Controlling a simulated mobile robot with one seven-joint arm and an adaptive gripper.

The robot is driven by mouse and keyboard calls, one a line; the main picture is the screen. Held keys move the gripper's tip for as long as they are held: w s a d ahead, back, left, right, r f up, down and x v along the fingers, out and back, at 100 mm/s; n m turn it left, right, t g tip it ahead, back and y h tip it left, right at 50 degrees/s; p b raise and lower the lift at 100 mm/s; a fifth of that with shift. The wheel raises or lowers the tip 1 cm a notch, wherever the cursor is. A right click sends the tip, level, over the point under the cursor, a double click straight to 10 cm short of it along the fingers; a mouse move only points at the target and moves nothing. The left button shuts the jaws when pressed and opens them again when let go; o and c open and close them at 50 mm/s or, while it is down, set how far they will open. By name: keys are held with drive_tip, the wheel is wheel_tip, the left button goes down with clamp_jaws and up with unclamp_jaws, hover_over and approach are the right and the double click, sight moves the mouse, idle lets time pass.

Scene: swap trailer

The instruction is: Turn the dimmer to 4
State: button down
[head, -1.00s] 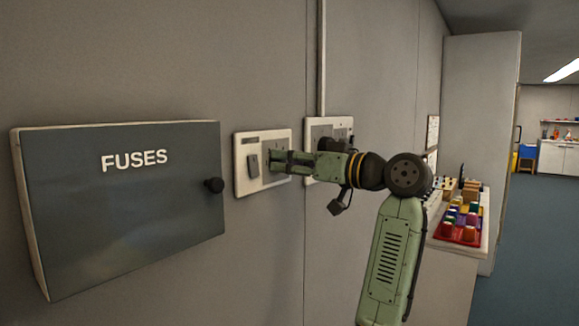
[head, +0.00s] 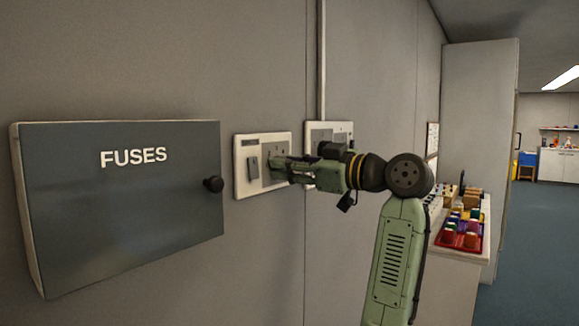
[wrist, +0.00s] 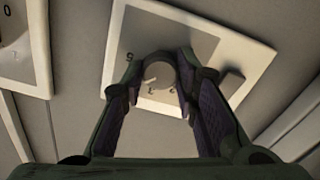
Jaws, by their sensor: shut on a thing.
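The dimmer is on a white wall plate (head: 242,182) with a grey inset and a rocker switch (head: 253,168) at its left in the head view. My gripper (head: 276,168) reaches to the right half of this plate and hides the dimmer knob there. In the wrist view the round pale knob (wrist: 160,74) sits between the fingertips of my gripper (wrist: 160,84), which is shut on it. The plate (wrist: 190,25) appears tilted, with the rocker switch (wrist: 231,84) to the right. I cannot read the knob's setting.
A grey fuse box (head: 120,215) with a black knob (head: 213,184) stands out from the wall at left. A second wall plate (head: 316,130) is just right, partly behind my arm. A counter with coloured items (head: 462,235) is farther right.

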drive_tip(key=c, duration=1.2)
unclamp_jaws()
drive_tip(key=shift+c, duration=0.2)
drive_tip(key=v, duration=1.2)
